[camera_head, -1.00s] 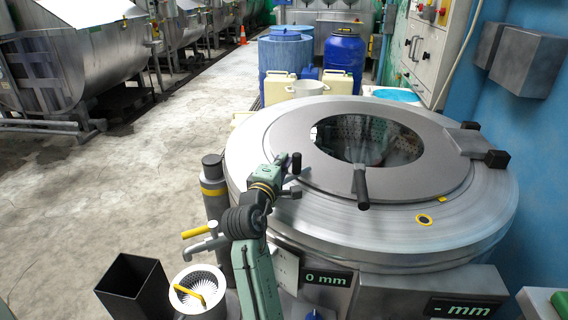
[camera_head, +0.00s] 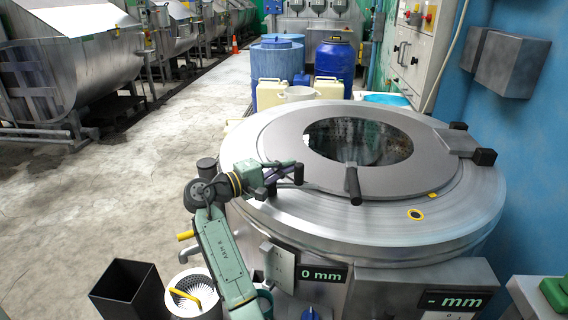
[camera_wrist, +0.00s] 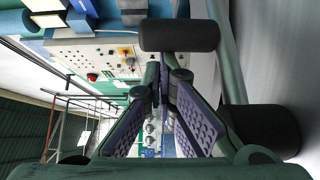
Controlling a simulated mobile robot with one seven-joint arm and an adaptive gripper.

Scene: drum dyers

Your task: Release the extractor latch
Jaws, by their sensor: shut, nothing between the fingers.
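The extractor is a large round steel drum machine (camera_head: 330,225) with a flat lid (camera_head: 405,185) and a dark window. The latch with its black grip (camera_head: 298,174) is at the lid's left edge. In the wrist view a black cylindrical grip (camera_wrist: 180,36) lies across the view just by my fingertips, and a second black cylinder (camera_wrist: 268,132) is at the right. My gripper (camera_head: 286,168) is shut and empty, reaching in from the left beside the latch. Its purple-padded fingers (camera_wrist: 162,88) converge in the wrist view. Whether they touch the grip I cannot tell.
A black lid handle (camera_head: 353,183) stands on the lid's near side, and a hinge block (camera_head: 457,142) is at its right. A dark bin (camera_head: 126,291) and a white basket (camera_head: 190,292) stand at front left. Blue barrels (camera_head: 333,62) stand behind. The left floor is clear.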

